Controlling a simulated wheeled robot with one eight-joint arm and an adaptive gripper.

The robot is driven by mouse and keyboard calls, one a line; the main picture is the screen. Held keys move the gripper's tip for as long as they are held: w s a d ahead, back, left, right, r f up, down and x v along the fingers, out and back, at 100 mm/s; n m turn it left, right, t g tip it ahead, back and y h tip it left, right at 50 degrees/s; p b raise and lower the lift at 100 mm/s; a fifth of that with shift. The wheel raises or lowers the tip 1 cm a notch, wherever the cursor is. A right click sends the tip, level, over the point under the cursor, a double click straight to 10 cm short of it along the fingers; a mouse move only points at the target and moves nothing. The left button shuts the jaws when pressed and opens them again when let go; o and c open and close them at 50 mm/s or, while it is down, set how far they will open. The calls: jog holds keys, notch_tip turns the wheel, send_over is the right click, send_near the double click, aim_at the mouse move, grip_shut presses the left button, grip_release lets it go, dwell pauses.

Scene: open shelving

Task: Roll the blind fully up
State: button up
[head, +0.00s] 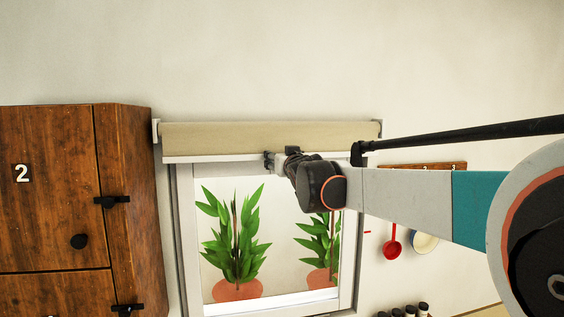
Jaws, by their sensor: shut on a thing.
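The beige blind (225,137) sits rolled up at the top of the window, between two wall brackets. Its pale bottom bar (200,159) hangs just under the roll, and the window pane (280,215) below is uncovered. My gripper (268,160) is at the bottom bar, near its middle, and is shut on it. My wrist and arm hide the right part of the bar and some of the window.
A wooden cabinet (50,190) with black fittings stands close on the left. Two potted plants (237,290) show through the window. A rack (425,167) with a red ladle (392,248) hangs at the right. Several dark-capped jars (410,311) stand below.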

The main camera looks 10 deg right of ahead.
jog(key=shift+r, duration=0.4)
jog(key=o, duration=1.5)
jog(key=shift+o, duration=0.8)
jog(key=shift+w+d+f, duration=0.1)
jog(key=shift+w+d, duration=0.05)
jog(key=shift+w, duration=0.1)
jog(key=shift+s+a, duration=0.2)
jog(key=shift+s, duration=0.15)
jog(key=shift+w, duration=0.1)
jog(key=shift+d+f, duration=0.1)
jog(key=s, duration=1.2)
